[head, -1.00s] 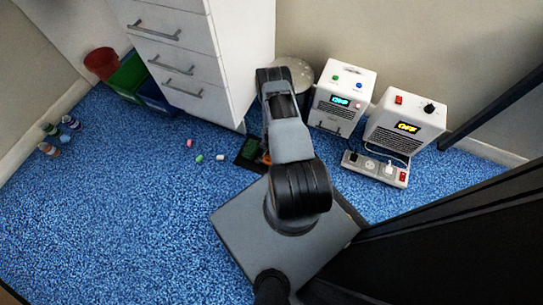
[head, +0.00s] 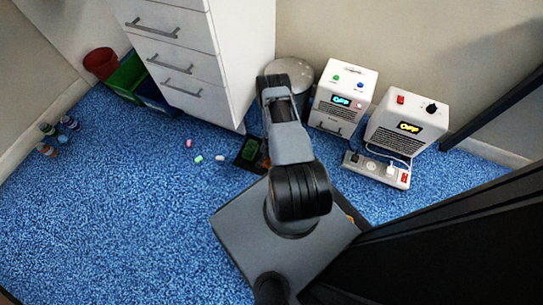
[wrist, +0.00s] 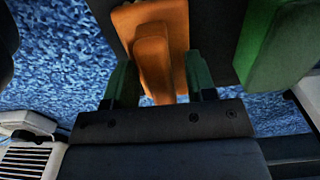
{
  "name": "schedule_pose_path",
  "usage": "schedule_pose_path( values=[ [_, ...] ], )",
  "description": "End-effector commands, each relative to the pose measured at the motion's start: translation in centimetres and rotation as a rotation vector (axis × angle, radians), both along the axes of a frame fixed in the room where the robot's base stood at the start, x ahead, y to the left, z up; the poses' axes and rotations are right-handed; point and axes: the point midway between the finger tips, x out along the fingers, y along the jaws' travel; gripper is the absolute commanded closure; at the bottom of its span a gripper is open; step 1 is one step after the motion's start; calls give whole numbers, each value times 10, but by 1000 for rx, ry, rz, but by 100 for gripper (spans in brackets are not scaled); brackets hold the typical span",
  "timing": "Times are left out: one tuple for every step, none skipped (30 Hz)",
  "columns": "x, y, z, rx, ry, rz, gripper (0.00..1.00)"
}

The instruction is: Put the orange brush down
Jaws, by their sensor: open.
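The orange brush (wrist: 176,18) shows at the top middle of the wrist view, between the two green-padded fingers of my gripper (wrist: 160,80). My gripper is open around it. A dark flat surface lies behind the brush, but I cannot tell whether the brush rests on it. In the head view my arm hides the gripper and most of the brush; only a small orange patch (head: 265,161) shows beside the arm.
A dark tray (head: 245,163) with something green lies by the white drawer cabinet (head: 245,65). A green block (wrist: 280,45) is right of my gripper. Two white machines (head: 343,95) and a power strip (head: 376,169) stand right. Small coloured pieces and open blue floor lie left.

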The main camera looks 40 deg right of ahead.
Motion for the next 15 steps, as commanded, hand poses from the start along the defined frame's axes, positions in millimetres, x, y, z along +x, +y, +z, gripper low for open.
schedule_pose_path(
  values=[
    [0, 0, 0, 0, 0, 0, 49],
    [0, 0, 0, 0, 0, 0, 49],
    [0, 0, 0, 0, 0, 0, 49],
    [0, 0, 1, 0, 0, 0, 49],
    [0, 0, 2, 0, 0, 0, 49],
    [0, 0, 5, 0, 0, 0, 49],
    [0, 0, 8, 0, 0, 0, 49],
    [1, 0, 12, -1, 0, 0, 49],
    [1, -1, 19, 0, -1, 0, 49],
    [1, -1, 24, 0, -1, 0, 49],
    [1, 0, 30, 0, -1, 0, 49],
    [1, -1, 39, 0, -1, 0, 49],
    [1, -1, 45, 0, -1, 0, 49],
    [1, 0, 51, 0, -1, 0, 49],
    [1, -1, 59, 0, -1, 1, 49]
  ],
)
